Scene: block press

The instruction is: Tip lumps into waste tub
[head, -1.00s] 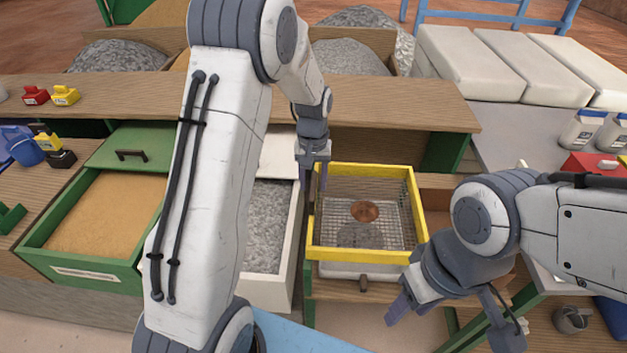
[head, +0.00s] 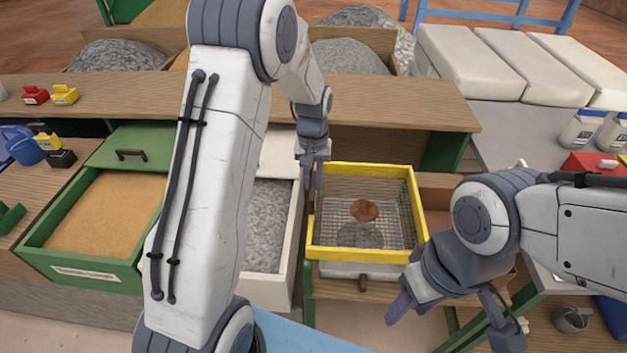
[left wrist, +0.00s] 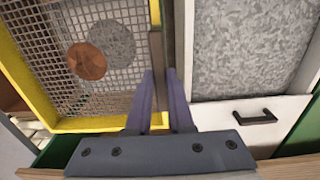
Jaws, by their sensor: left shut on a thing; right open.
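A yellow-framed sieve (head: 316,254) with a wire mesh floor stands at the middle of the bench. One brown lump (head: 365,210) lies on the mesh; both also show in the left wrist view, the lump (left wrist: 87,61) beside a grey round patch that may be a shadow. My left gripper (head: 314,186) points down at the sieve's left side, shut on a thin brown upright piece there (left wrist: 157,65). My right gripper (head: 408,308) is open and empty, in front of the sieve's right front corner. I cannot make out which container is the waste tub.
A pale bin of grey grit (head: 266,225) stands left of the sieve, and a green box of sand (head: 100,215) further left. A wooden shelf (head: 400,105) runs behind. A grey metal cup (head: 570,318) and something blue are at lower right.

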